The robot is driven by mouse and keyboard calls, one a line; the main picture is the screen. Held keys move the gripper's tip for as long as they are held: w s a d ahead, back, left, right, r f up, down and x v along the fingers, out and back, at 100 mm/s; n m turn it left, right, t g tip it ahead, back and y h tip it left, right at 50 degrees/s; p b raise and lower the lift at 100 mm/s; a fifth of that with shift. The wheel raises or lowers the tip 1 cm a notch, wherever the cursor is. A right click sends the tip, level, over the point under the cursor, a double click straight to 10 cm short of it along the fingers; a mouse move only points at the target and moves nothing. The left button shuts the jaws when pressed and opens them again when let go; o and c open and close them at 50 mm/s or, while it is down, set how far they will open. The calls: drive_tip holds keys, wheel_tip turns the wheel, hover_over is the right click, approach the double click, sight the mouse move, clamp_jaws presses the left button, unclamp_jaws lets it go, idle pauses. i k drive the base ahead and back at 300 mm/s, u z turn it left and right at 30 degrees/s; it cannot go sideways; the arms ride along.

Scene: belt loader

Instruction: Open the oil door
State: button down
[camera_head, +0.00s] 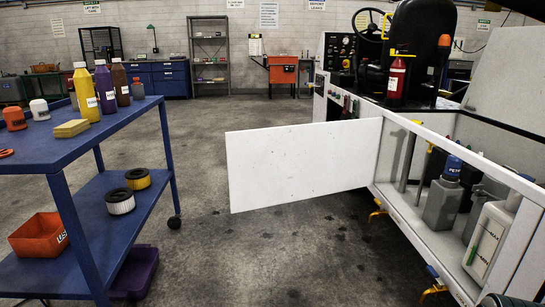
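The white belt loader (416,205) stands on the right. A flat white door panel (295,165) stands swung out from its side, extending left over the floor. Behind it, a compartment is open and holds a grey container with a blue cap (443,200) and a white jug (488,243). I see no label that tells whether this panel is the oil door. Yellow latch-like handles (377,211) show along the lower edge of the body. My gripper is not in view.
A blue two-shelf cart (85,150) on the left carries bottles, cans, filters and an orange bin (38,235). A purple bin (135,273) sits beneath it. The floor between cart and loader is clear.

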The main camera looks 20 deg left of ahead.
sight(270, 166)
drive_tip(key=u, duration=1.05)
drive_tip(key=i, duration=1.8)
drive_tip(key=z, duration=0.55)
